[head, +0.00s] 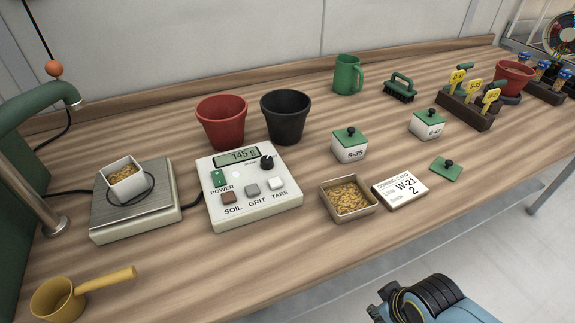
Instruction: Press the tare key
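The control box (216,210) stands on the bench left of centre, and its display (237,156) appears to read 145 g. The white tare key (276,184) is at the right end of the row of three keys, above the word TARE. The grey grit key (252,190) and the brown soil key (228,198) are to its left. Nothing covers the tare key. A cable joins the box to the scale (160,215), which bears a white pot (127,185) with brown contents. Neither gripper's fingers show; nothing touches the box.
A red pot (221,121) and a black pot (286,116) stand behind the box. A tray of brown grains (347,197) and a card (400,191) lie to its right. A yellow scoop (80,293) lies front left. The bench in front of the box is clear.

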